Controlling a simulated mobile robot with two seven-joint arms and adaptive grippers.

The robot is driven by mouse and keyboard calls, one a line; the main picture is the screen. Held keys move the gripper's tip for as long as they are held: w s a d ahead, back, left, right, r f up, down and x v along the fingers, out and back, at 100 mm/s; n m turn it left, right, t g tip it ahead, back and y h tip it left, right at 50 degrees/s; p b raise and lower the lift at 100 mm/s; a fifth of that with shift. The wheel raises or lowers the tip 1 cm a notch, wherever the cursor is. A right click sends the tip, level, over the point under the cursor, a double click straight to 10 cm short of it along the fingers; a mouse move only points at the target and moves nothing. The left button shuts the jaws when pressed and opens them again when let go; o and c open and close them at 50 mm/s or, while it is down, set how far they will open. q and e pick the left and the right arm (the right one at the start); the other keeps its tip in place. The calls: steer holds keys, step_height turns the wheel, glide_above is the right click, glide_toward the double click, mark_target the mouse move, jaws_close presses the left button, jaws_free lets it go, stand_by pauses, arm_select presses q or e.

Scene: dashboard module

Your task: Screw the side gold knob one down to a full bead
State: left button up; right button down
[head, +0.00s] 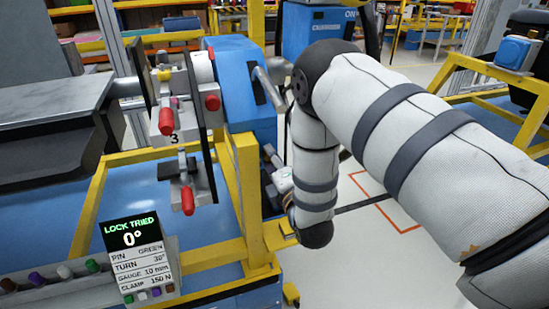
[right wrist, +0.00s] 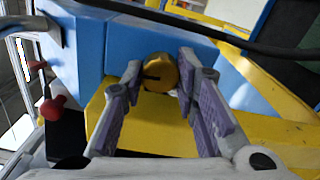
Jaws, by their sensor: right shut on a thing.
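The gold knob (right wrist: 159,73) shows in the right wrist view, round, with a dark slot across its face. It sits against the side of the blue housing (right wrist: 135,45), above a yellow beam. My right gripper (right wrist: 158,82) has its purple-grey padded fingers on either side of the knob and is shut on it. Any bead or gap behind the knob cannot be made out. My left gripper is not in view.
A sign (head: 138,255) reads "LOCK TRIED 0°", pin green, turn 30°, gauge 10 mm, clamp 150 N. Coloured pins (head: 65,271) lie in a tray beside it. Red-tipped levers (head: 187,200) stick out left of the yellow frame (head: 247,195). Open floor lies right.

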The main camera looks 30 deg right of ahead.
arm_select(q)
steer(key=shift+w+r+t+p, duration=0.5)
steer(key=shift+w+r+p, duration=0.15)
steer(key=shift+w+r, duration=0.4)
arm_select(e)
steer(key=shift+m, duration=2.6)
steer(key=c, duration=1.2)
jaws_free()
steer(key=shift+c, duration=0.2)
steer(key=v, duration=1.2)
